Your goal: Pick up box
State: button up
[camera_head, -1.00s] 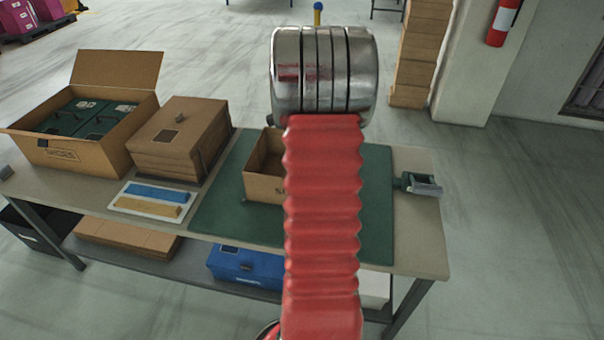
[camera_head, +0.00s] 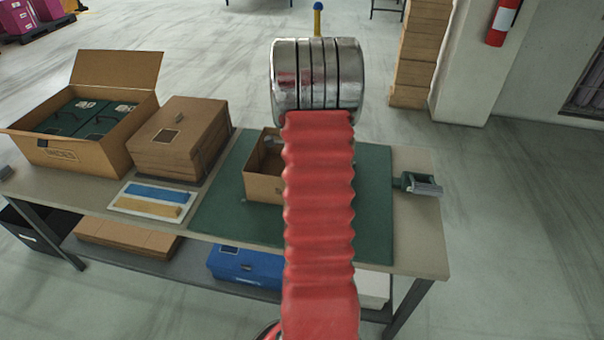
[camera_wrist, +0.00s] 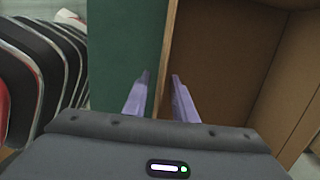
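The open cardboard box (camera_head: 263,187) stands on the green mat in the head view, partly hidden behind my red arm. In the wrist view the box (camera_wrist: 225,60) fills the right half, with its brown inside showing and one wall edge running up the middle. My gripper (camera_wrist: 160,85) has two purple fingers set apart, one on each side of that wall: the left over the green mat, the right over the box's inside. A gap shows beside the left finger, and I cannot tell if the right one touches. In the head view my arm hides the gripper.
The green mat (camera_head: 222,205) lies on the workbench (camera_head: 420,240). To the left are a closed brown box (camera_head: 178,140), an open carton (camera_head: 75,155) of dark green boxes, and a white tray (camera_head: 128,211) with blue and yellow pieces. A small clamp-like fixture (camera_head: 422,185) sits at the right edge.

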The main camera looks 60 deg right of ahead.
jog(key=shift+f, duration=0.45)
grip_shut()
dwell(0.3)
